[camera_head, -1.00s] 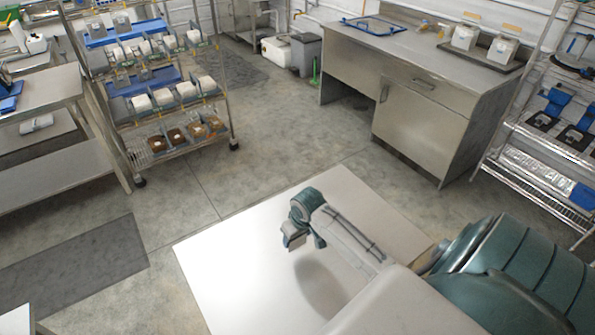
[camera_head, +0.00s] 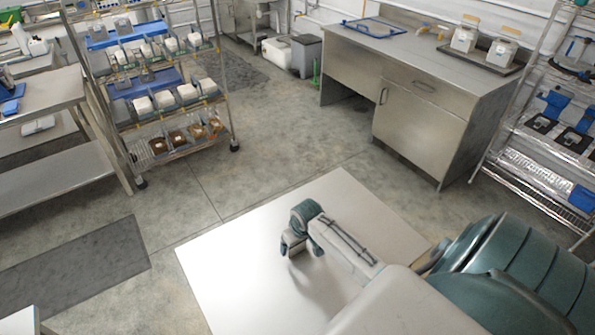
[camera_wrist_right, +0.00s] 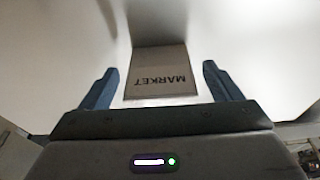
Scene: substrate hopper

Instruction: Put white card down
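The white card (camera_wrist_right: 160,85) shows in the right wrist view as a pale, greyish panel printed "MARKET", upside down in that picture. It sits between the two blue-grey fingers of my right gripper (camera_wrist_right: 160,67), with a narrow gap on each side. The fingers are apart, so the gripper looks open around the card. In the head view my right gripper (camera_head: 301,247) points down, low over a white tabletop (camera_head: 225,262). The card cannot be made out there. My left gripper is not in view.
The white tabletop around the gripper is clear. A wire rack (camera_head: 172,143) with blue trays and several small containers stands at the back left. A steel cabinet (camera_head: 420,120) stands at the back right. Grey floor lies between them.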

